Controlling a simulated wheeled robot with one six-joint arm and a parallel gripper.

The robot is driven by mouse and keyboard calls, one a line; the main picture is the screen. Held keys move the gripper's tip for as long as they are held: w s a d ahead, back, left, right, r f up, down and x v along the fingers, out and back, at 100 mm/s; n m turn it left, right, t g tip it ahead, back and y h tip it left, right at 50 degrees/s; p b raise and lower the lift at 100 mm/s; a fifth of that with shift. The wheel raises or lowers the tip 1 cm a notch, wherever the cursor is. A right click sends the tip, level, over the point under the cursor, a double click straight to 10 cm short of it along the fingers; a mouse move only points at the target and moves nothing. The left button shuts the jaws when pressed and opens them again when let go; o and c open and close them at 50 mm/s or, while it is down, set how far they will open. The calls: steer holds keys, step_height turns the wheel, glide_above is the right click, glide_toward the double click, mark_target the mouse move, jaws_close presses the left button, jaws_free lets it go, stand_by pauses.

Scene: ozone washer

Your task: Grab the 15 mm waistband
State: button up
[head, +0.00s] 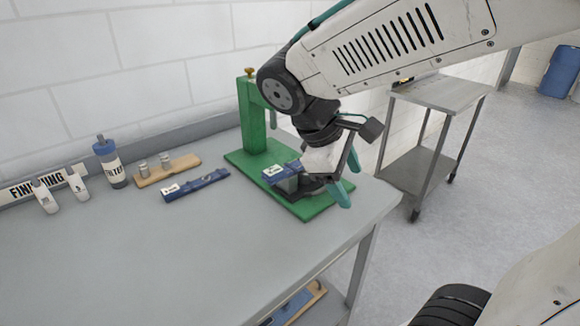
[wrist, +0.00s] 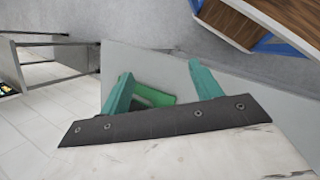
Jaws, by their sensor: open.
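A dark blue folded strip with white labels (head: 195,186) lies flat on the grey table in the head view. A second blue piece with a white label (head: 277,174) sits on the green press, partly hidden by my wrist. The labels are too small to read, so I cannot tell which piece is the 15 mm waistband. My gripper (head: 347,180) hangs over the right edge of the green base, right of both blue pieces. In the wrist view my gripper (wrist: 159,70) has its teal fingers apart with nothing held between them; neither blue piece can be made out there.
The green press (head: 251,125) has a tall post and a flat base. Left of it are a wooden block with metal weights (head: 167,170), a blue-capped bottle (head: 110,162), small white bottles (head: 77,183) and a FINISHING sign (head: 18,190). A metal cart (head: 440,92) stands right. The front table is clear.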

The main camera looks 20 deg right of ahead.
steer(key=w+a+f+n+t+h, duration=0.1)
steer(key=w+a+n+h, duration=0.15)
steer(key=w+n, duration=0.2)
steer(key=w+a+f+n+h, duration=0.2)
steer(key=w+a+n, duration=0.1)
steer(key=w, duration=0.2)
steer(key=n+t+h, duration=0.3)
steer(key=n+t, duration=0.1)
steer(key=n, duration=0.2)
glide_toward(275, 169)
steer(key=d+f, duration=0.2)
steer(key=x, duration=0.4)
steer(key=r+x, duration=0.1)
steer(key=x, duration=0.2)
steer(key=shift+w+d, duration=0.15)
steer(key=shift+w, duration=0.1)
steer(key=c, duration=1.1)
